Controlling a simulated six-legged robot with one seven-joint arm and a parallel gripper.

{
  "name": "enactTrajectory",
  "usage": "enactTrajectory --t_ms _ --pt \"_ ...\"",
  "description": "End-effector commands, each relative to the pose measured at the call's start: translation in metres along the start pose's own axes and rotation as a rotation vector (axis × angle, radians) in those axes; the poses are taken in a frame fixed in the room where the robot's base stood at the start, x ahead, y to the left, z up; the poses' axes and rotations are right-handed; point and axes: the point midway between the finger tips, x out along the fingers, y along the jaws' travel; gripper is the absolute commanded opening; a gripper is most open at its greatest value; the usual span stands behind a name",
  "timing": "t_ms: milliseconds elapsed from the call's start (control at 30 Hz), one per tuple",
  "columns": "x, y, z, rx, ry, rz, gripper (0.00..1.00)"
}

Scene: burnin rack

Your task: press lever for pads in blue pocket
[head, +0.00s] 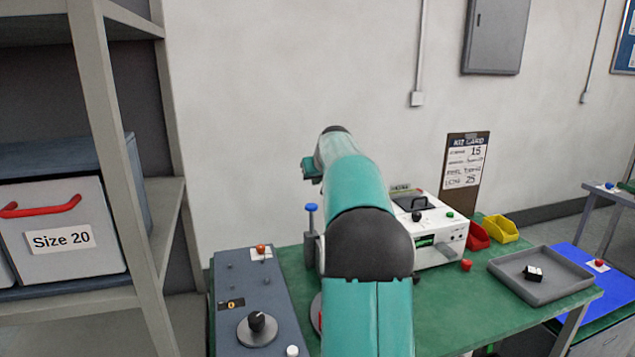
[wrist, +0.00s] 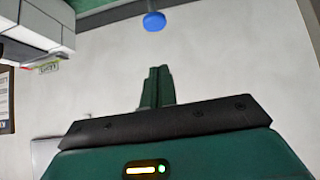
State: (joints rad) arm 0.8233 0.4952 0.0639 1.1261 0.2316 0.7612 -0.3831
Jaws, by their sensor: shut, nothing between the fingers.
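A lever with a blue knob (head: 311,207) stands upright on the green bench in the head view, left of my arm. The knob (wrist: 154,21) also shows in the wrist view at the top, beyond my fingertips and apart from them. My gripper (wrist: 157,85) is shut and empty. In the head view its end (head: 311,171) is above the lever, partly hidden behind my arm. A white tester (head: 441,242) with a black handle on top stands right of my arm. I cannot make out pads or a blue pocket.
A grey panel (head: 253,296) with a knob lies at the left. A red bin (head: 477,237), a yellow bin (head: 503,229) and a grey tray (head: 563,289) holding a small black-and-white block are at the right. Shelving (head: 105,130) rises at the far left. The wall is behind.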

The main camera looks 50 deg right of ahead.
Motion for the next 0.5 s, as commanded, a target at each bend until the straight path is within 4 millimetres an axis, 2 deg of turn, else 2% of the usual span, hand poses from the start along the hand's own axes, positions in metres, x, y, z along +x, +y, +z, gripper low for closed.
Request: enactTrajectory --t_ms 100,367,500 --pt "0.026 -0.001 0.001 0.0 -0.002 -0.001 0.0" --pt "0.07 -0.001 0.0 0.0 -0.001 -0.001 0.0" --pt "0.084 0.0 0.014 0.001 -0.002 0.0 0.0"
